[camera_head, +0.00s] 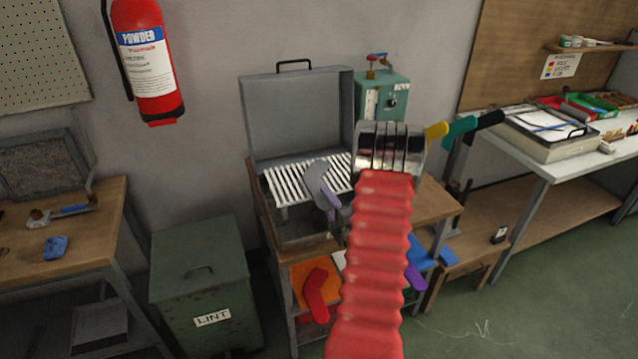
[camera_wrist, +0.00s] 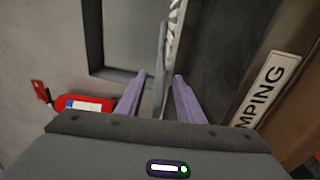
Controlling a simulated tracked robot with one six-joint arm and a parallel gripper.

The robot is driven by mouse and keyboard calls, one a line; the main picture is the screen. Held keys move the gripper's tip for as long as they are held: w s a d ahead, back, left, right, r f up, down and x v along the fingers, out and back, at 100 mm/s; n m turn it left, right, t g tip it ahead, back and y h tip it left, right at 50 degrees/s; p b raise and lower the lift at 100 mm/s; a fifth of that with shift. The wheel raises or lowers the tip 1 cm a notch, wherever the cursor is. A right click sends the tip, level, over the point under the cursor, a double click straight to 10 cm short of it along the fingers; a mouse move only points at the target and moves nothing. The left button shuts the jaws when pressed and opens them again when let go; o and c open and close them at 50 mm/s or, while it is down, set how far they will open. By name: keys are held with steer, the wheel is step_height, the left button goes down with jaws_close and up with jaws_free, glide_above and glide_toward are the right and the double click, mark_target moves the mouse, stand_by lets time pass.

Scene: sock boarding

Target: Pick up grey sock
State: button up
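The grey sock (camera_head: 318,176) is a flat, bent shape standing over the white-slatted rack in the open metal box in the head view. In the wrist view the grey sock (camera_wrist: 160,62) shows nearly edge-on as a thin upright strip. My gripper (camera_wrist: 160,80) has two pale purple fingers, one on each side of that strip, with a visible gap on both sides. In the head view a purple finger of my gripper (camera_head: 330,203) shows at the lower end of the sock, partly overlapping it. The sock's lower end is partly hidden.
The metal box's raised lid (camera_head: 295,115) stands behind the rack (camera_head: 285,183). A green unit (camera_head: 385,95) is behind at right. Yellow, teal and black shapes (camera_head: 462,130) stick out at right. A red sock (camera_head: 315,295) lies on the shelf below. A green lint bin (camera_head: 205,275) stands left.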

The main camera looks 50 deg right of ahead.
steer(key=shift+c, duration=0.6)
jaws_close()
